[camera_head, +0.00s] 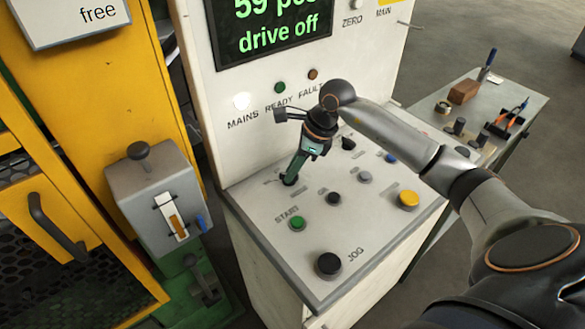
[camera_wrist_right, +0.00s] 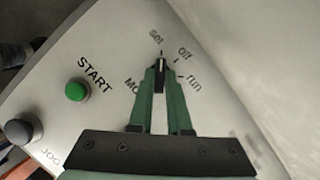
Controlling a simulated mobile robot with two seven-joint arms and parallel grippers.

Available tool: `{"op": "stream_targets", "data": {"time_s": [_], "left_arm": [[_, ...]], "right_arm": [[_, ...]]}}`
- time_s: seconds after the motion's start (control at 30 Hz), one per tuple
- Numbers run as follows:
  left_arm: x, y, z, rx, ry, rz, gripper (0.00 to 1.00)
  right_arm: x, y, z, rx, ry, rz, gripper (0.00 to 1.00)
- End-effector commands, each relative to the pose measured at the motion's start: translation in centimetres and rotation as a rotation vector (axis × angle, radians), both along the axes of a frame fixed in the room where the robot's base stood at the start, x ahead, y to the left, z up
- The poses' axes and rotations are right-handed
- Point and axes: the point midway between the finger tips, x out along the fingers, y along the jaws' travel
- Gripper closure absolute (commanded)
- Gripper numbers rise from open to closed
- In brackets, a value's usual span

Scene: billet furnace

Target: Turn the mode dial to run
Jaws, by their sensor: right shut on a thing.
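The mode dial (camera_wrist_right: 161,66) is a small black knob on the sloping console top. In the wrist view the labels "set", "off" and "run" fan around it, and its pale mark appears to point toward "set". My right gripper (camera_wrist_right: 160,72) has its green fingers closed on the dial, covering part of it and of the "MODE" label. In the head view my right gripper (camera_head: 291,177) reaches down to the console's left side, and the dial is mostly hidden at its tips. My left gripper is not in view.
The console (camera_head: 330,270) carries a green START button (camera_head: 297,223), a black JOG button (camera_head: 328,264) and a yellow button (camera_head: 408,199). A screen (camera_head: 270,30) reads "drive off". A grey lever box (camera_head: 155,195) stands left, and a side table (camera_head: 475,105) with tools stands right.

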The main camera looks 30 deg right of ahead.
Motion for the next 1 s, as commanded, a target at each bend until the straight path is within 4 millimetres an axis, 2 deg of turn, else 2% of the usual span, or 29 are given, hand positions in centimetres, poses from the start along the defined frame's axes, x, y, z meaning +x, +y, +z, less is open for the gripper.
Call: {"op": "stream_targets", "data": {"time_s": [0.07,0.67,1.0], "left_arm": [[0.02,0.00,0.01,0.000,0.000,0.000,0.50],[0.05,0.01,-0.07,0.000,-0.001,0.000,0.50],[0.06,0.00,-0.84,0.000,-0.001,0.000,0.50]], "right_arm": [[0.01,-0.01,0.03,0.000,0.000,0.000,1.00],[-0.01,-0.01,0.04,-0.001,-0.001,-0.021,1.00],[-0.13,0.13,-0.04,-0.001,-0.003,-0.207,1.00]]}}
